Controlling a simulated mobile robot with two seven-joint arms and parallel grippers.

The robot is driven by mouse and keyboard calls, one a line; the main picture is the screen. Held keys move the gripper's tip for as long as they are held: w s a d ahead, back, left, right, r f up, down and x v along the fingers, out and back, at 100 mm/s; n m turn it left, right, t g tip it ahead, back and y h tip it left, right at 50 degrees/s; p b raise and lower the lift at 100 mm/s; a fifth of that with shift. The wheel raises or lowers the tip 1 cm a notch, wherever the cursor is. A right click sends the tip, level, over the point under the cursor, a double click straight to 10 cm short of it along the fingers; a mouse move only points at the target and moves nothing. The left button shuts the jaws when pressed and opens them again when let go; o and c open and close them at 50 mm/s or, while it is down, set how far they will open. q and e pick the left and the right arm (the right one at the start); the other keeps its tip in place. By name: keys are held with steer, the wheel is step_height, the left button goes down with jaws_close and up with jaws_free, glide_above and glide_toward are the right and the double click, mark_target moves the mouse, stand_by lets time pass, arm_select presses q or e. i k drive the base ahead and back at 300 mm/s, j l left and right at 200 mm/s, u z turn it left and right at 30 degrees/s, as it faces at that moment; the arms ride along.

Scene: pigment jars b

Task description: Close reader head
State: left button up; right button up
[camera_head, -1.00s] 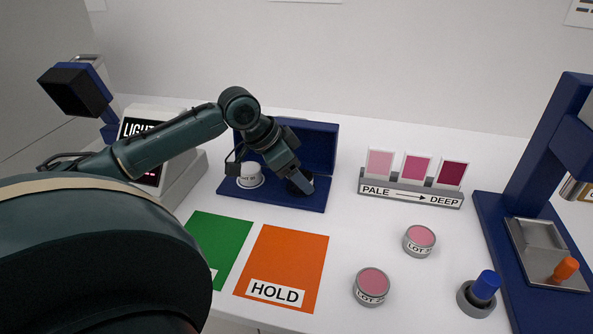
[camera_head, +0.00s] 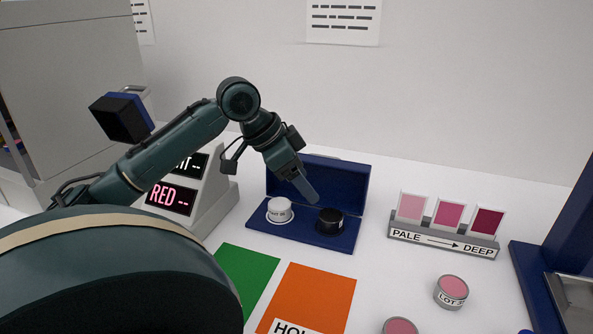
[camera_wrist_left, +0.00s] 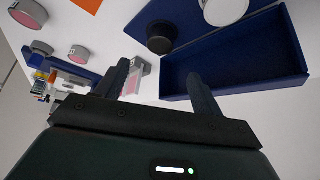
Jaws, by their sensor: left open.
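The reader head (camera_head: 120,117) is a black and blue block at the left of the head view. It is tilted up, above the reader with the RED display (camera_head: 172,199). My left arm passes in front of part of the reader. My left gripper (camera_head: 307,190) is open and empty above the blue case, well to the right of the reader head. Its two fingers stand apart in the wrist view (camera_wrist_left: 163,85). The reader head cannot be made out in the wrist view. My right gripper is not in view.
The open blue case (camera_head: 345,238) holds a white puck (camera_head: 279,209) and a black puck (camera_head: 330,221). Green (camera_head: 246,272) and orange (camera_head: 325,290) mats lie in front. A swatch stand (camera_head: 443,238) and pink jars (camera_head: 451,292) are to the right.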

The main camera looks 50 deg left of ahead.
mark_target(124, 117)
steer(key=k, duration=1.5)
